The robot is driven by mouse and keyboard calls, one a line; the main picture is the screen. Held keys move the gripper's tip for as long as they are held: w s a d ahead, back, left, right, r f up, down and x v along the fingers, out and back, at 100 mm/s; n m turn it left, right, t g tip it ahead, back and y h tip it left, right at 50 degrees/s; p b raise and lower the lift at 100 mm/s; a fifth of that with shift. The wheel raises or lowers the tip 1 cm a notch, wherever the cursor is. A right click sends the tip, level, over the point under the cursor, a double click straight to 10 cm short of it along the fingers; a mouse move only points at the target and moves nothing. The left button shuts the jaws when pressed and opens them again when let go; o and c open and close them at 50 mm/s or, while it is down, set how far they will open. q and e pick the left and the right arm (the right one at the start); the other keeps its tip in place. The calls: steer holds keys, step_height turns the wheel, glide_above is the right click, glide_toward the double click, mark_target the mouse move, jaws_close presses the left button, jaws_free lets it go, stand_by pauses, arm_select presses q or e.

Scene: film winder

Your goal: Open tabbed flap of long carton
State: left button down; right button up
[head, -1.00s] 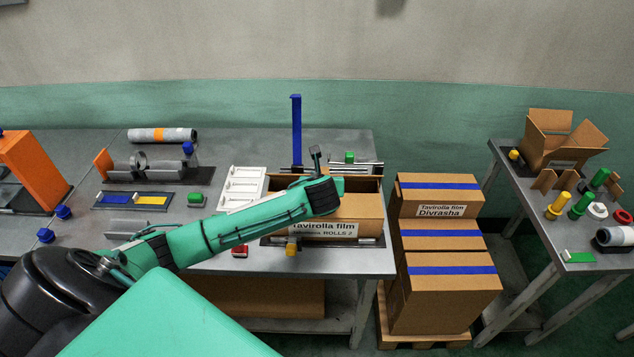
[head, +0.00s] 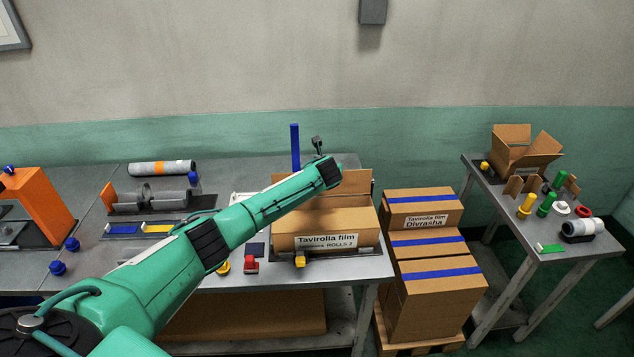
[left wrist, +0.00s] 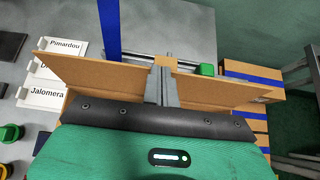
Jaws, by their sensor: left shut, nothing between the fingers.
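The long carton (head: 308,243), labelled "Tavirolla film" and "ROLLS 2", sits at the table's front right. A brown flap (head: 357,183) stands up along its back edge in the head view. In the left wrist view the flap (left wrist: 95,75) spans both sides of my fingers, with a small tab (left wrist: 165,62) beyond their tips. My left gripper (head: 317,142) is above the carton's back edge, with its fingers shut and empty. In the left wrist view the gripper (left wrist: 162,75) overlaps the flap's middle; I cannot tell whether they touch. My right gripper is not in view.
Stacked cartons with blue tape (head: 435,270) stand right of the table. A blue upright post (head: 295,147) rises behind the carton. A red part (head: 251,265) and yellow part (head: 300,259) lie in front.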

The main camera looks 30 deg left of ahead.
arm_select(q)
steer(key=shift+w+a, duration=0.4)
steer(key=shift+w, duration=0.4)
steer(key=shift+w+a+f, duration=0.1)
steer(key=shift+w+a, duration=0.1)
steer(key=shift+w, duration=0.1)
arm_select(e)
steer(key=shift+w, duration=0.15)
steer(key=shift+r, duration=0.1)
